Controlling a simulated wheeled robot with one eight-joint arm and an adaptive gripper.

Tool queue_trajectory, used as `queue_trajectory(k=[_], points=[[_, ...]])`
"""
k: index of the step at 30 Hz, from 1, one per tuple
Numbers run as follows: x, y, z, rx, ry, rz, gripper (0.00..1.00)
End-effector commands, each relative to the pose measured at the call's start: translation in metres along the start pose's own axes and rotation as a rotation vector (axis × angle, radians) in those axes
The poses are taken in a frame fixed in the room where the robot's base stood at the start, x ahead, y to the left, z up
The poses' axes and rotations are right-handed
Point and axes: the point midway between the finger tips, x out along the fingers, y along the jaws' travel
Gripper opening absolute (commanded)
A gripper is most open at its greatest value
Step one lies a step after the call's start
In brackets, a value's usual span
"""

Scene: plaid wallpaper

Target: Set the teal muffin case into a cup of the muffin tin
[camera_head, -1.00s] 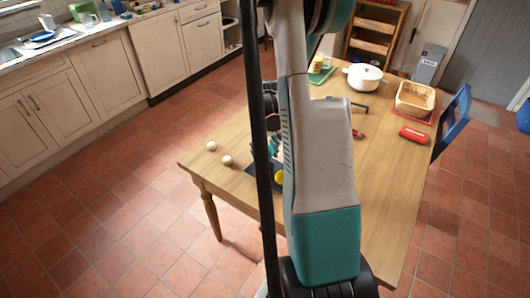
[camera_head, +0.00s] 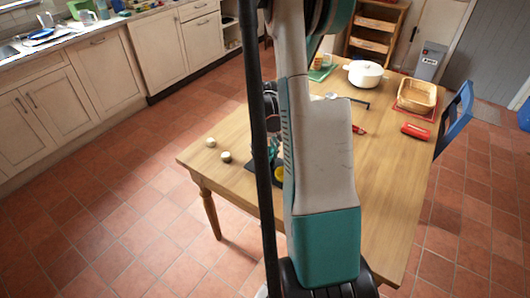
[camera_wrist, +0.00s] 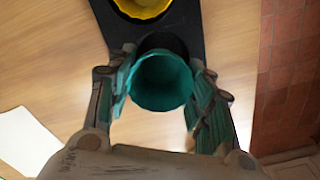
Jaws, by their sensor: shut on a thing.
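The teal muffin case (camera_wrist: 160,82) is held between the two fingers of my gripper (camera_wrist: 162,98) in the wrist view. The dark muffin tin (camera_wrist: 188,22) lies just beyond and partly behind it, with a yellow case (camera_wrist: 145,8) in one cup at the top of the picture. A dark cup shows just past the teal case's far rim; the case's base is hidden, so I cannot tell whether it touches the tin. In the head view my arm covers most of the tin, and part of the yellow case (camera_head: 278,172) shows beside it.
Two small pale round things (camera_head: 211,142) (camera_head: 226,156) stand near the wooden table's (camera_head: 395,185) left edge. A white pot (camera_head: 365,73), a basket (camera_head: 416,94) and a red object (camera_head: 415,131) are farther right. A white flat thing (camera_wrist: 22,140) lies left in the wrist view.

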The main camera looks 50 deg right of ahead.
Motion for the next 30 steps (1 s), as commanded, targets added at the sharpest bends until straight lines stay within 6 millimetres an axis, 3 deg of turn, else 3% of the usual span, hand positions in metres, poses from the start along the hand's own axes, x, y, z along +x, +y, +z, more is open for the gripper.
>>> queue_trajectory(k=[13,17,21,27,28,30], points=[[0.034,0.0,0.0,0.0,0.0,0.0,0.33],[0.039,0.0,0.0,0.0,0.0,0.0,0.33],[0.041,0.0,0.001,0.0,-0.002,0.0,0.26],[0.043,0.0,0.002,0.0,-0.004,0.0,0.28],[0.043,0.0,0.002,0.0,-0.004,0.0,0.59],[0.043,0.0,0.002,0.0,-0.005,0.0,0.75]])
